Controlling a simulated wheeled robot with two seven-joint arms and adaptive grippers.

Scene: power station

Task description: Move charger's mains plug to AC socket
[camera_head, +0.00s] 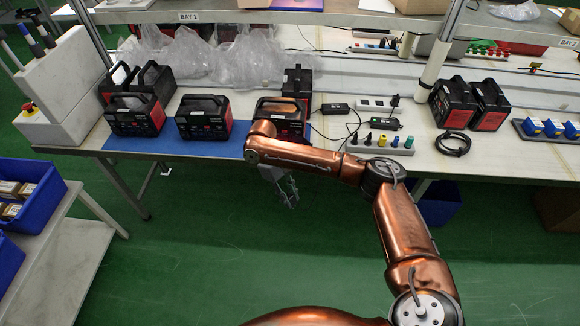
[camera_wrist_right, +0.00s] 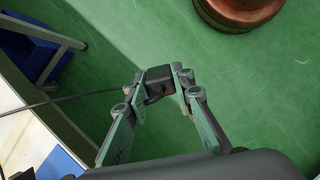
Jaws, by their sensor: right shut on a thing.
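My right gripper (camera_head: 288,198) hangs in front of the bench's front edge, over the green floor. In the right wrist view its two fingers (camera_wrist_right: 160,84) are closed on a small black plug (camera_wrist_right: 158,74), with a thin dark cable (camera_wrist_right: 75,98) running from it to the left. In the head view the plug is too small to make out. A black charger brick (camera_head: 336,109) lies on the bench, and another black brick (camera_head: 385,123) lies right of it. A pale socket strip (camera_head: 372,105) sits behind them with a black plug at its right end. My left gripper is not seen.
Black-and-red power stations (camera_head: 203,118) stand on the blue mat (camera_head: 222,144); one is behind my right arm. A strip with coloured plugs (camera_head: 380,143) lies near the front edge, with a coiled black cable (camera_head: 453,143) to its right. The shelf post (camera_head: 436,62) rises behind.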

